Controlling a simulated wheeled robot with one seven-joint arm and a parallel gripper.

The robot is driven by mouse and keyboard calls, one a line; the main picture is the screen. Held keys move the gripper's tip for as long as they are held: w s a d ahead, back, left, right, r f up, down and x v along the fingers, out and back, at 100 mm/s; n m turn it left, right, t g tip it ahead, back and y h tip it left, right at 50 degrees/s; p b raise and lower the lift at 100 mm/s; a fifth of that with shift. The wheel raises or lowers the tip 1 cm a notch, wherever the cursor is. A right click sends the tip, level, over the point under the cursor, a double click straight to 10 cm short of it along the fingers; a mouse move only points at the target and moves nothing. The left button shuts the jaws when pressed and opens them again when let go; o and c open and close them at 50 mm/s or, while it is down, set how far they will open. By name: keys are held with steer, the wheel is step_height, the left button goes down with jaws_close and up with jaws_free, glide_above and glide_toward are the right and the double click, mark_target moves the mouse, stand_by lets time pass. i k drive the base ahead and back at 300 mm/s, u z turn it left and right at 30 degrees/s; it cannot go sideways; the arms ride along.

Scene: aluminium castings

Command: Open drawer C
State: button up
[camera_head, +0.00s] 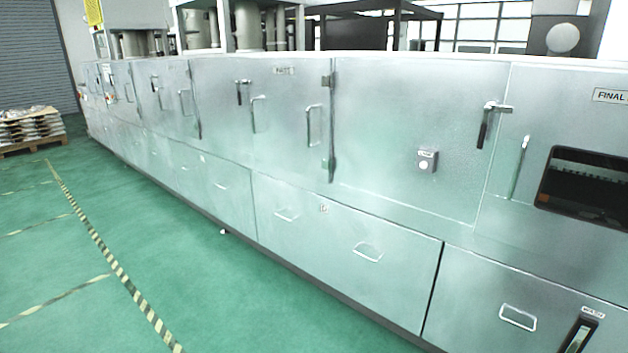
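A long silver metal cabinet has a lower row of drawer-like fronts. The large middle front (345,278) has two bar handles, the left handle (286,215) and the right handle (367,252). A small tag (323,208) sits near its top edge, too small to read. The right front (470,295) has a handle (518,317) and is cut off by the picture's edge. A narrower front (230,202) lies farther left. All these fronts look closed. I cannot tell which is drawer C. My gripper is not in view.
Upper doors (410,140) with black-gripped latches sit above the drawers and look closed. A dark window (585,190) is at the right. Green floor (215,300) in front is clear, with striped tape lines (105,255). A loaded pallet (30,143) stands far left.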

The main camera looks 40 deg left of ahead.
mark_target(226, 178)
steer(key=u, duration=2.05)
steer(key=i, duration=2.95)
steer(key=u, duration=0.2)
steer(key=i, duration=1.75)
steer(key=u, duration=0.1)
